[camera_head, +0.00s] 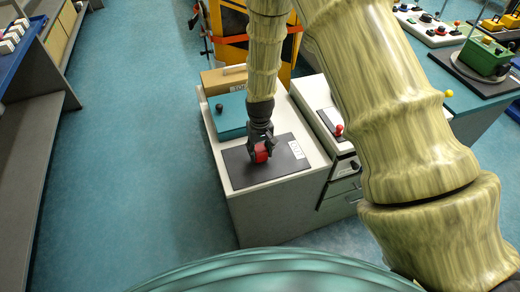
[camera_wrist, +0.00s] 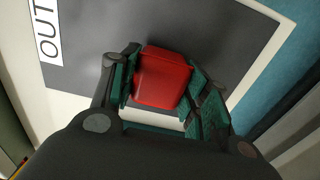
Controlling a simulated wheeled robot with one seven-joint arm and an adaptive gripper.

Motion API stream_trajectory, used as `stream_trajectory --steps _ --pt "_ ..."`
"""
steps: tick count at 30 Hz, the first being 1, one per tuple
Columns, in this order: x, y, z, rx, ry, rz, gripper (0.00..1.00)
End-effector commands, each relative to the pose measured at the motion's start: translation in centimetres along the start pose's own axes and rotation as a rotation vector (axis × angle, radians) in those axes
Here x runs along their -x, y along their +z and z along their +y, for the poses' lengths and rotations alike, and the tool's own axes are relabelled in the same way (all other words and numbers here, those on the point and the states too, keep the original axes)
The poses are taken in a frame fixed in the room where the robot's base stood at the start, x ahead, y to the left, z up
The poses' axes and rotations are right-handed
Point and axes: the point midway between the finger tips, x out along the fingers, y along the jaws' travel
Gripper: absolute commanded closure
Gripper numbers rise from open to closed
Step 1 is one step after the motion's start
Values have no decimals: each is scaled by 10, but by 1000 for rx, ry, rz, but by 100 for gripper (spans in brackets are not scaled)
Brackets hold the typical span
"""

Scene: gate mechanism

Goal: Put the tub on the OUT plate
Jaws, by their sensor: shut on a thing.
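The red tub (camera_head: 261,153) is between the fingers of my gripper (camera_head: 262,148), over the dark OUT plate (camera_head: 245,172) in the head view. In the wrist view the tub (camera_wrist: 162,78) sits between the two green-padded fingers of my gripper (camera_wrist: 165,85), which is shut on it. The OUT plate (camera_wrist: 215,35) lies behind the tub, with its white OUT label (camera_wrist: 46,32) at the upper left. I cannot tell whether the tub's underside touches the plate. The gripper hides part of the tub in the head view.
The plate lies on a pale cabinet top (camera_head: 222,202). Behind it are a teal box with a dark knob (camera_head: 228,116) and a cardboard box (camera_head: 222,79). A panel with a red knob (camera_head: 339,129) stands to the right. Open floor (camera_head: 140,150) lies to the left.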

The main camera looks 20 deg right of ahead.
Motion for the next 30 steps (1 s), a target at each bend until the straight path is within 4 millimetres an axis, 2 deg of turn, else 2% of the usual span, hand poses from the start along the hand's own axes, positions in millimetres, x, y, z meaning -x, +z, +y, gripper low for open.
stream_trajectory --steps 5,17,18,21,30 --pt "-8 0 0 0 0 -1 80" --pt "-12 0 0 0 0 0 80" --pt "-12 0 0 0 0 0 50" --pt "-12 0 0 0 0 0 32" --pt "-11 0 0 0 0 0 32"
